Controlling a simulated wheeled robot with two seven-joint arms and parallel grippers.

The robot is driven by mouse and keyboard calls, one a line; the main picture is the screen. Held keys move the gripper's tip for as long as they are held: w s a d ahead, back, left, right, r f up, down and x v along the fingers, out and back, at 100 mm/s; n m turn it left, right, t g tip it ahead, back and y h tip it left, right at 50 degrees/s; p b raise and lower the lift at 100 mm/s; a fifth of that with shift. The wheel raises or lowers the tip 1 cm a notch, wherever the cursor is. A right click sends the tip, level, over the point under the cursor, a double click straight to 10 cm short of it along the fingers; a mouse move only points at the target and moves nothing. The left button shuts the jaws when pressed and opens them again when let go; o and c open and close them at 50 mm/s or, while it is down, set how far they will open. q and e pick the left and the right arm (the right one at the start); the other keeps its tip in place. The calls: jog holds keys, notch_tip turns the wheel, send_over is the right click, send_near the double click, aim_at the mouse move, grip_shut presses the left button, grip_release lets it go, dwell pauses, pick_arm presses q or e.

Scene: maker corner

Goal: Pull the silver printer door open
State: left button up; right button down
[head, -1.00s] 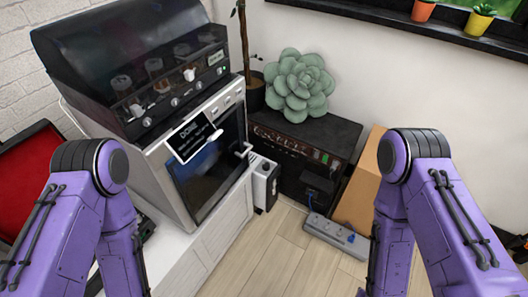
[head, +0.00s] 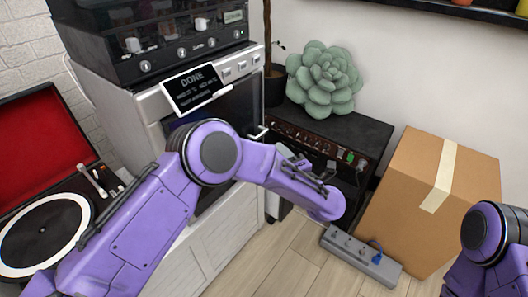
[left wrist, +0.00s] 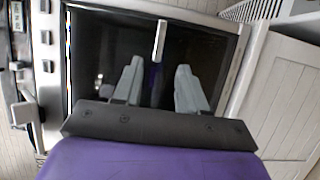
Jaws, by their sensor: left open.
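The silver printer (head: 112,97) stands at left centre in the head view, with a dark-glass door (head: 240,108) on its front, largely covered by my left arm. In the left wrist view the door (left wrist: 100,50) fills the middle and looks shut, with a pale bar handle (left wrist: 160,40) across the glass. My left gripper (left wrist: 159,75) is open and empty. Its two fingers point at the door, and the handle lies between and beyond their tips; I see no contact. Of my right arm only a part shows at the right edge of the head view; its gripper is out of view.
A sign reading DONE (head: 195,88) is on the printer's front. A dark cabinet (head: 350,130) with a green succulent (head: 325,78) stands to the right. A power strip (head: 360,258) and a cardboard box (head: 405,195) are on the floor. A turntable (head: 70,225) is at left.

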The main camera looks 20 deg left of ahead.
aim_at(262, 136)
pick_arm(q)
jog(key=x, duration=1)
grip_shut()
